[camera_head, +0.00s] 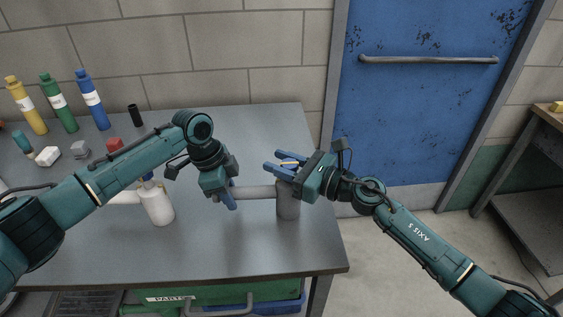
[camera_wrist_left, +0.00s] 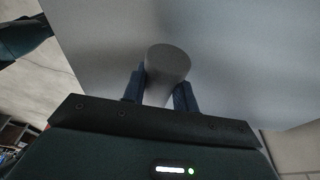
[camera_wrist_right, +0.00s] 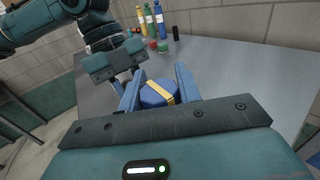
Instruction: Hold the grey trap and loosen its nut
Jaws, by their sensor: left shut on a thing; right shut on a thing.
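The grey trap (camera_head: 288,207) stands upright near the right side of the bench, with a grey pipe (camera_head: 255,192) running left from it. My left gripper (camera_head: 228,203) is shut on this pipe, left of the trap body. In the left wrist view the pipe (camera_wrist_left: 157,96) lies between the fingers, with the rounded trap body (camera_wrist_left: 168,60) just beyond. My right gripper (camera_head: 275,161) is above the trap, shut on its nut. The nut shows in the right wrist view as a blue round piece with a yellow stripe (camera_wrist_right: 160,92) between the fingers.
A white trap (camera_head: 158,205) stands to the left, partly behind my left arm. Yellow (camera_head: 28,105), green (camera_head: 60,103) and blue (camera_head: 92,100) bottles and small blocks sit at the back left. A green parts bin (camera_head: 215,295) is below the bench. The bench front is clear.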

